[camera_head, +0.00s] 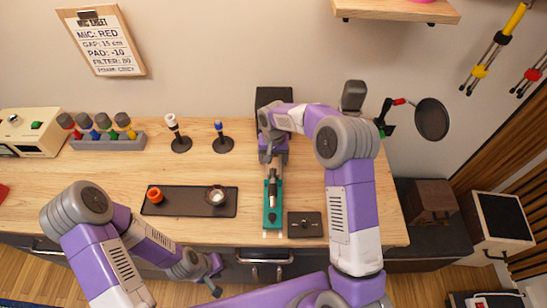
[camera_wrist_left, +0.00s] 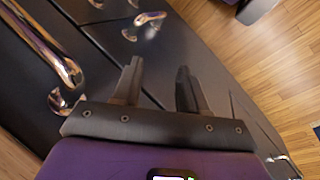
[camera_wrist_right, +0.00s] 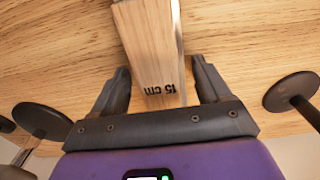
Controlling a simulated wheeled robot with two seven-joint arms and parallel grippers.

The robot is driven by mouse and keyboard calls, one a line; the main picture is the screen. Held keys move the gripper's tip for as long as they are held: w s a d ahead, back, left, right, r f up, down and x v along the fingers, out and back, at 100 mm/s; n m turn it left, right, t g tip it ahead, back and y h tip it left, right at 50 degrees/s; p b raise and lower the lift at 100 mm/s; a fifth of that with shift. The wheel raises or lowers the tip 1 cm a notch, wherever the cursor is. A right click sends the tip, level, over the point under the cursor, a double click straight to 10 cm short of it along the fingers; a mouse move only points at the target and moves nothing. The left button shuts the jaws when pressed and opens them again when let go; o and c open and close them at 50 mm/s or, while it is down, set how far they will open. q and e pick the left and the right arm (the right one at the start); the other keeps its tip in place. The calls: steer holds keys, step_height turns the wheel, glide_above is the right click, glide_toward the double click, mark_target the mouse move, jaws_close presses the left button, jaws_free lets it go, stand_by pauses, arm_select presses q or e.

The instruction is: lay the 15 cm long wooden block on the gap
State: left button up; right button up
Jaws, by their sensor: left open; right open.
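The wooden block (camera_wrist_right: 150,40), marked "15 cm", lies on the wooden table in the right wrist view. My right gripper (camera_wrist_right: 160,68) is open, with its fingers on either side of the block's marked end and visible space beside it. In the head view my right gripper (camera_head: 272,157) is over the table behind a teal stand (camera_head: 272,222), and the arm hides much of the block. My left gripper (camera_head: 216,277) is open and empty in front of the table; it also shows in the left wrist view (camera_wrist_left: 158,68), facing drawer fronts. I cannot make out the gap clearly.
A black tray (camera_head: 180,209) holds an orange part and a round metal part. A dark box (camera_head: 304,225) sits right of the teal stand. Two small stands (camera_head: 180,146) (camera_head: 222,145) and a grey rack (camera_head: 108,141) are at the back left. A round filter (camera_head: 432,119) stands right.

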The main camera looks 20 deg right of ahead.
step_height(320, 180, up, 8)
steer(key=shift+f, duration=0.2)
stand_by(0.3)
steer(key=shift+p, duration=0.3)
